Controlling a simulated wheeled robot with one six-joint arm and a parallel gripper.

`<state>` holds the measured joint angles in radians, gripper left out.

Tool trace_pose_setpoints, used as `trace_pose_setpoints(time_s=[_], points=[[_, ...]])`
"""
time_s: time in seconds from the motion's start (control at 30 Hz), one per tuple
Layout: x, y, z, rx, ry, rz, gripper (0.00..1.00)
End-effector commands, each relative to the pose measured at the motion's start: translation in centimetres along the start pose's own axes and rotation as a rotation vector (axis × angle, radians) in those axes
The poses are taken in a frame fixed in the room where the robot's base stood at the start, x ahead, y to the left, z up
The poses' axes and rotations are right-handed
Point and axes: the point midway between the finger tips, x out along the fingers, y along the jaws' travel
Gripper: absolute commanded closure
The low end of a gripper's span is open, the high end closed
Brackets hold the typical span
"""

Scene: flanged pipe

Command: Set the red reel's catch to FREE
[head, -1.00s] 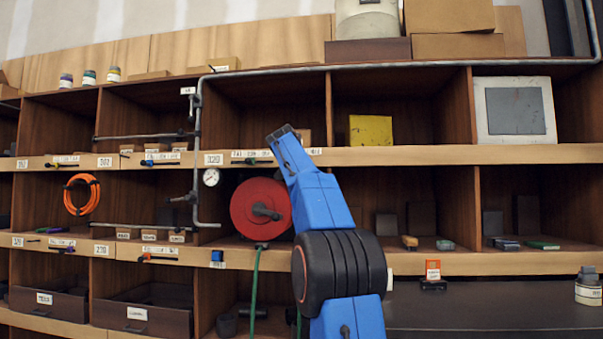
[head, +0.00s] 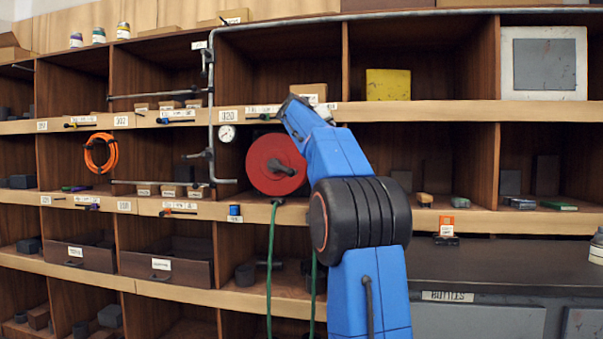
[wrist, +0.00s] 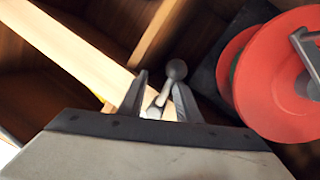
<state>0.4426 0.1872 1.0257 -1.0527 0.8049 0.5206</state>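The red reel (head: 276,163) stands in a middle-row compartment, with a grey crank handle on its face and a green hose (head: 271,260) hanging below. It also shows at the right of the wrist view (wrist: 285,75). My gripper (wrist: 158,85) is at the reel's left in the wrist view, its two fingers apart. A grey ball-ended lever (wrist: 175,70) shows between and just beyond the fingertips; it looks like the catch. I cannot tell whether the fingers touch it. No FREE marking is readable. In the head view my arm hides the gripper's tips.
A wooden shelf edge (wrist: 70,45) runs close by the fingers at the left of the wrist view. A grey pipe with a gauge (head: 227,133) runs down left of the reel. An orange hose coil (head: 101,153) hangs farther left.

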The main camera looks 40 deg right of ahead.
Motion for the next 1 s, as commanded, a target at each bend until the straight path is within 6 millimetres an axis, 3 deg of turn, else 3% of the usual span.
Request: trace_pose_setpoints(time_s=[0.27, 1.0], points=[[0.2, 1.5, -0.2, -0.343, 0.069, 0.069, 0.72], [-11.3, 0.7, 0.5, -0.330, 0.069, 0.064, 0.72]])
